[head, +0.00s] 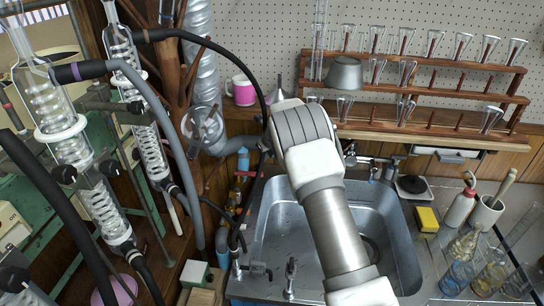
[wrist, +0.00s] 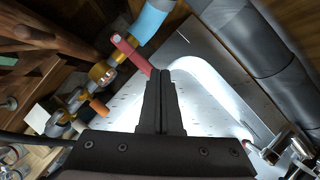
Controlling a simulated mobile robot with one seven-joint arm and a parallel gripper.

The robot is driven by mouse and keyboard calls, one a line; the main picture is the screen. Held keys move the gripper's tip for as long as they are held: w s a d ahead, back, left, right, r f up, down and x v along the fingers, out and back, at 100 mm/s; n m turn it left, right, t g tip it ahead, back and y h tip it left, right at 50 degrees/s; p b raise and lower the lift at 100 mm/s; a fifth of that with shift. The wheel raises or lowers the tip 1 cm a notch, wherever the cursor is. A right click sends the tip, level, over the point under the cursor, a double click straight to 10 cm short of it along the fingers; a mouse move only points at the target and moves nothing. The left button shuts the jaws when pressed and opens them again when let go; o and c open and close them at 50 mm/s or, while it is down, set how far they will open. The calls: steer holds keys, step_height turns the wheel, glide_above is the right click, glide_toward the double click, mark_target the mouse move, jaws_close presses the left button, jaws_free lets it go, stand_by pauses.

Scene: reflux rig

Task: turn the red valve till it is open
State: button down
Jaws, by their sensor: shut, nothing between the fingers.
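The red valve shows in the wrist view as a red bar handle (wrist: 132,54) on a brass-coloured valve body (wrist: 103,72), on a pipe with a light blue section. The handle slants from upper left down to the right, and its lower end is close beside my fingertips. My gripper (wrist: 161,74) is shut and empty, its fingers pressed together just right of the handle. I cannot tell whether they touch it.
The metal sink (head: 262,245) lies below my arm. Glass condensers (head: 70,150) with black hoses stand at the left. A wooden rack (head: 440,135) of glassware hangs behind. A pink mug (head: 243,92) stands at the back. Bottles and flasks (head: 462,270) crowd the right counter.

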mark_target(260, 173)
steer(key=shift+w+a+f+b, duration=0.25)
steer(key=shift+f+b, duration=0.65)
steer(key=shift+f, duration=0.3)
steer(key=shift+w+a+f+b, duration=0.25)
steer(key=shift+f+b, duration=0.65)
steer(key=shift+f, duration=0.35)
steer(key=shift+w+a+f+b, duration=0.15)
steer(key=shift+a+f+b, duration=0.1)
steer(key=shift+f+b, duration=0.8)
steer(key=shift+s+a+p, duration=0.5)
steer(key=shift+s+a, duration=1)
steer(key=shift+s, duration=0.2)
steer(key=shift+s+a+p, duration=0.5)
steer(key=shift+s+a, duration=1)
steer(key=shift+s, duration=0.15)
steer(key=shift+s+a, duration=0.1)
steer(key=shift+a, duration=0.2)
steer(key=shift+a+f, duration=0.1)
steer(key=shift+d+r+p, duration=0.2)
steer(key=shift+r+p, duration=0.5)
steer(key=shift+r, duration=0.05)
steer(key=shift+d+r+p, duration=0.15)
steer(key=shift+r+p, duration=0.55)
steer(key=shift+r, duration=0.1)
steer(key=shift+d+r+p, duration=0.2)
steer(key=shift+r+p, duration=0.5)
steer(key=shift+r, duration=0.05)
